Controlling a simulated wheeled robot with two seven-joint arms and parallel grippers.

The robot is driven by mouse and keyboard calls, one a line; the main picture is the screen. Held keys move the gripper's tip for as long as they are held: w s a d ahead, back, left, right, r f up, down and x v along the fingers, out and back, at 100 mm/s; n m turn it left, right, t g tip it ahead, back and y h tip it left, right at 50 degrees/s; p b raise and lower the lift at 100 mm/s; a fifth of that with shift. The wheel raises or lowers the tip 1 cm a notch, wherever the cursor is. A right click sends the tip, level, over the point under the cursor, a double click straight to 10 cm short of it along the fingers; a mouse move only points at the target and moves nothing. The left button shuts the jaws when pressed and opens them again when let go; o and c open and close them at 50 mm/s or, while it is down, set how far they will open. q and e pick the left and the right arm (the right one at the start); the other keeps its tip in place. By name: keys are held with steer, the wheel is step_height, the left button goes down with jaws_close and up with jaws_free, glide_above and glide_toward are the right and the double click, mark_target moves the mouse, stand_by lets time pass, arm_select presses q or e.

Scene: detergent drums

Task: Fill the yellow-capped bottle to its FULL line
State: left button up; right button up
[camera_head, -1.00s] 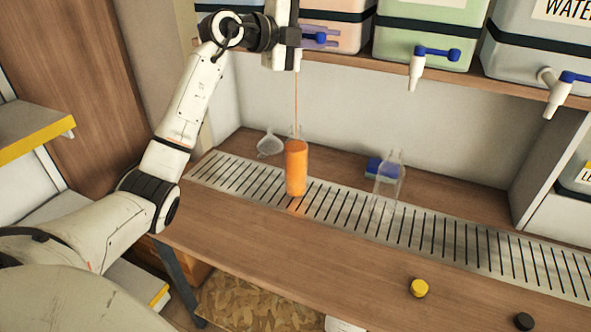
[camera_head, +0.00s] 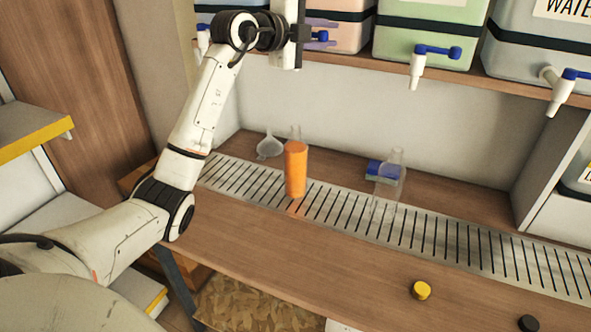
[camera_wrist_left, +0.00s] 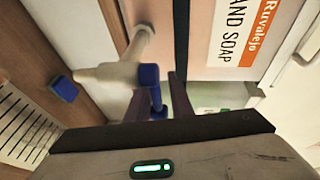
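A clear bottle (camera_head: 295,170) stands on the slatted drain grate below the hand soap drum, filled with orange liquid up to its shoulder. Its neck is clear and uncapped. The fill line is too small to read. My left gripper (camera_head: 321,36) is at the drum's tap, fingers apart on either side of the blue tap handle. In the left wrist view the handle (camera_wrist_left: 151,88) sits between the fingers with a gap. No stream falls from the tap. A yellow cap (camera_head: 421,290) lies on the table front. My right gripper is not in view.
A second, empty clear bottle (camera_head: 391,178) stands on the grate by a blue block (camera_head: 373,168). A clear funnel (camera_head: 270,146) lies behind the filled bottle. A black cap (camera_head: 528,323) is at front right. Green (camera_head: 425,45) and water (camera_head: 535,60) drums stand on the shelf.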

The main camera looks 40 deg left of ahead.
arm_select(q)
steer(key=shift+o, duration=0.9)
steer(key=shift+d, duration=0.15)
steer(key=shift+w+a, duration=0.1)
steer(key=shift+a, duration=0.25)
steer(key=o, duration=0.4)
steer(key=shift+s+a+r, duration=0.15)
steer(key=shift+s+a, duration=0.05)
steer(key=shift+s, duration=0.8)
steer(key=shift+s+a+r, duration=0.15)
steer(key=shift+s, duration=0.95)
